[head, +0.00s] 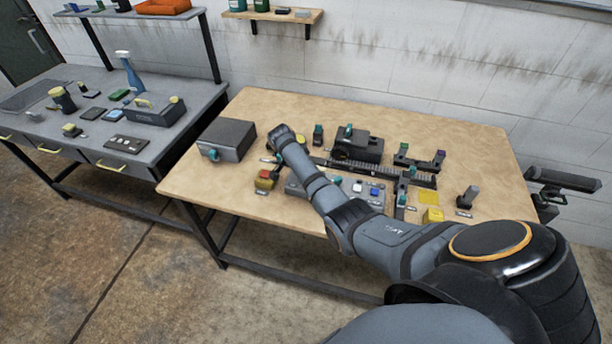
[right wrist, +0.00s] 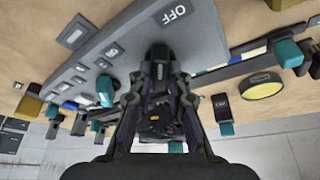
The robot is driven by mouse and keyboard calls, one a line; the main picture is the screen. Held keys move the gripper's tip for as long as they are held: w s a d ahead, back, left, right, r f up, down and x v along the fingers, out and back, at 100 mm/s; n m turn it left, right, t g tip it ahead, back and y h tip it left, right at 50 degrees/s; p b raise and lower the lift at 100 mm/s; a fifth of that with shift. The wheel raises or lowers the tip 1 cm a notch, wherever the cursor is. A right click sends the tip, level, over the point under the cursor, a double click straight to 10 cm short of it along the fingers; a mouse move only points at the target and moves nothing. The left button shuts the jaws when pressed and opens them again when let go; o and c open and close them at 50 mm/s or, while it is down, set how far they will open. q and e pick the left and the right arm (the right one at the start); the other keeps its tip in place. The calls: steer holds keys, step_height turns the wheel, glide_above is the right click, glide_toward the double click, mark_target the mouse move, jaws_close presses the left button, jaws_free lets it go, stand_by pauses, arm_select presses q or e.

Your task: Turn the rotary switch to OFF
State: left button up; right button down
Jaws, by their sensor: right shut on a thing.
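The rotary switch (right wrist: 160,54) is a dark knob on a sloped grey panel, with the word OFF (right wrist: 174,13) printed just above it in the right wrist view. My right gripper (right wrist: 158,78) is at the panel with its fingers around the knob, shut on it. The fingers cover most of the knob, so I cannot tell which way it points. In the head view the grey panel (head: 294,187) shows partly behind my right arm, which hides the knob and the fingertips. My left gripper is not in view.
A teal lever (right wrist: 105,90) and small labelled controls sit on the same panel close by. A dark rail (head: 335,164) and several teal-handled parts fill the middle.

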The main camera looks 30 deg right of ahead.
steer(key=shift+m+g+b, duration=0.3)
steer(key=shift+m+b, duration=0.15)
steer(key=shift+m, duration=0.45)
steer(key=shift+w, duration=0.1)
steer(key=c, duration=1.3)
jaws_free()
steer(key=v, duration=1.2)
steer(key=shift+w, duration=0.1)
steer(key=shift+d, duration=0.1)
